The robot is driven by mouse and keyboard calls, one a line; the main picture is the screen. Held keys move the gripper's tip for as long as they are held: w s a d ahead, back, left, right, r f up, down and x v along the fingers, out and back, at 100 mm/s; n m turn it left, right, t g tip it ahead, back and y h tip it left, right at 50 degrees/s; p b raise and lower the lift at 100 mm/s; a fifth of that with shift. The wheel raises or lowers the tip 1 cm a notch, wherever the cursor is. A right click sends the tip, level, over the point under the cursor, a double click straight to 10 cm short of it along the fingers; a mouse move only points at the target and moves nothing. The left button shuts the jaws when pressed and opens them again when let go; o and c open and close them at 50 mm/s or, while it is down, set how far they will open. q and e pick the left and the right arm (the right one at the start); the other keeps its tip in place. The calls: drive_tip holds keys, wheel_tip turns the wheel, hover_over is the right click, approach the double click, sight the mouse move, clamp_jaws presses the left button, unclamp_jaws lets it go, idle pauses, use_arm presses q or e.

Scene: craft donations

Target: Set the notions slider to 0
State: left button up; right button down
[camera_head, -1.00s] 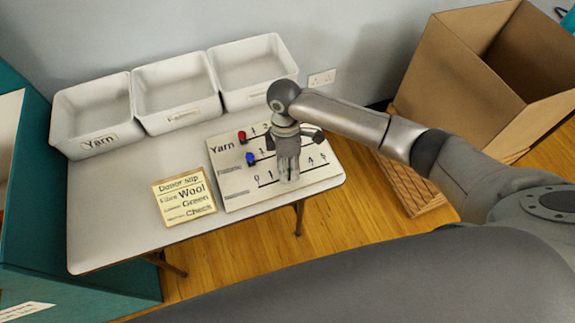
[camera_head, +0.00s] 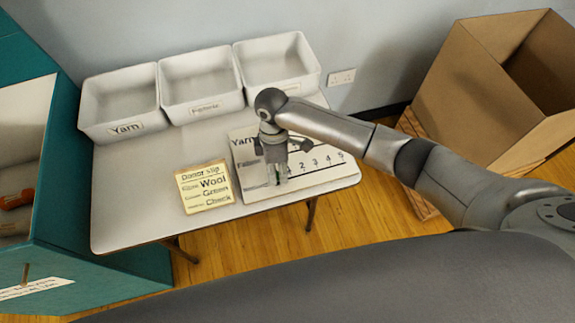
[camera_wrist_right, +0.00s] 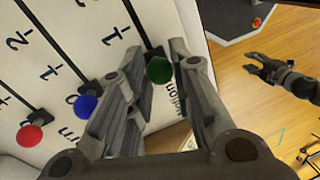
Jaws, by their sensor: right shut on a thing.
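The white slider board (camera_head: 240,151) lies on the table, its bottom row numbered to 5. In the head view 2 to 5 show on that row; my right gripper (camera_head: 279,181) hides its low end. In the right wrist view the green knob (camera_wrist_right: 158,70) of the notions slider sits between the shut fingers of the right gripper (camera_wrist_right: 160,85), past the 1 mark towards the label. The 0 mark is hidden. A blue knob (camera_wrist_right: 86,104) and a red knob (camera_wrist_right: 30,135) are beside it. My left gripper (camera_wrist_right: 257,65) appears open and empty at the right.
A donor slip (camera_head: 205,190) lies left of the board. White bins labelled Yarn (camera_head: 125,128) and others stand at the back. A teal cabinet (camera_head: 75,215) is at the left, and a cardboard box (camera_head: 455,100) is at the right.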

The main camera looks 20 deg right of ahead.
drive_tip(key=shift+a, duration=0.25)
drive_tip(key=c, duration=1.3)
unclamp_jaws()
drive_tip(key=shift+a, duration=0.1)
drive_tip(key=shift+c, duration=0.2)
use_arm(q)
drive_tip(key=shift+d+f, duration=0.1)
drive_tip(key=shift+d, duration=0.8)
use_arm(e)
drive_tip(key=shift+o, duration=0.3)
use_arm(q)
drive_tip(key=shift+a, duration=0.1)
use_arm(e)
wheel_tip(320, 180, up, 12)
drive_tip(key=w, duration=0.2)
drive_tip(key=shift+w+d, duration=0.15)
drive_tip(key=shift+d, duration=0.1)
drive_tip(key=shift+f, duration=0.1)
